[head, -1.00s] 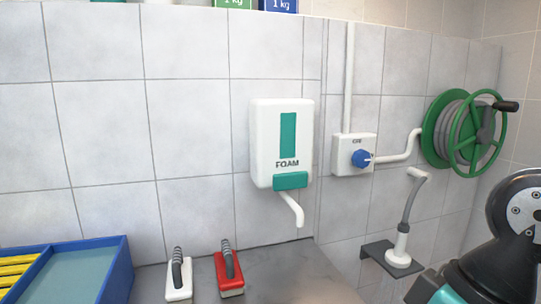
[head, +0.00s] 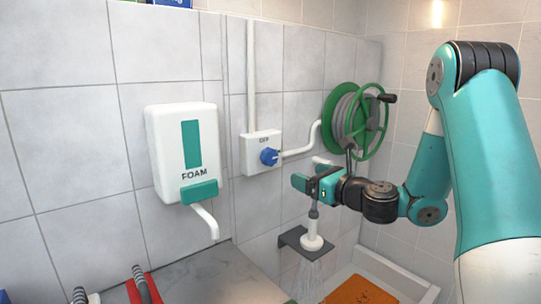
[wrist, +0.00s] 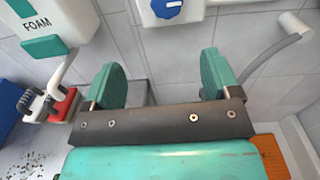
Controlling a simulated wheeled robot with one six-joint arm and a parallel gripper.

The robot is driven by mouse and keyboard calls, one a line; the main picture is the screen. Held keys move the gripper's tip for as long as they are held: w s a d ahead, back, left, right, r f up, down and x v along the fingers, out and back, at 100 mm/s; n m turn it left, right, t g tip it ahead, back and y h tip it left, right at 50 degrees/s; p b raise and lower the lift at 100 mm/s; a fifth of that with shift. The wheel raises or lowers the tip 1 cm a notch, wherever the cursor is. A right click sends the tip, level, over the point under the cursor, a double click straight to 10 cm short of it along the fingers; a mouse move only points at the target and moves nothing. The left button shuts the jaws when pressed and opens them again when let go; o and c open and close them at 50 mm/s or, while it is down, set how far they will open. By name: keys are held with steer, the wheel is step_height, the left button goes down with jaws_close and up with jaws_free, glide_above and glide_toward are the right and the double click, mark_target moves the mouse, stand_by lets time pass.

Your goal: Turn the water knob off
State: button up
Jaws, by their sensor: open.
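The water knob (head: 269,157) is a blue dial on a white wall box (head: 254,150) with a label above it that seems to read OFF. A pale mark on the knob points to the right. The knob (wrist: 166,8) also shows at the top edge of the wrist view, partly cut off. My gripper (head: 306,180) is open and empty, with teal fingers, to the right of the knob and a little below it in the head view. In the wrist view the open fingers (wrist: 163,78) point toward the wall, below the knob, apart from it.
A foam dispenser (head: 186,152) hangs left of the box. A green hose reel (head: 355,122) is on the right. A white shower head (head: 313,240) on a dark bracket sprays water. An orange mat (head: 360,291) lies in the tray below. Brushes stand at lower left.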

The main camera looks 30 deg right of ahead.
steer(key=m, duration=0.1)
steer(key=p, duration=1)
glide_toward(272, 159)
steer(key=x, duration=0.2)
steer(key=shift+h, duration=0.3)
steer(key=w+p, duration=0.1)
steer(key=w, duration=0.2)
steer(key=w+a+p, duration=0.1)
steer(key=w+p, duration=0.1)
steer(key=w, duration=0.1)
steer(key=w+a+p, duration=0.1)
steer(key=w+p, duration=0.1)
steer(key=w, duration=0.1)
steer(key=c, duration=0.9)
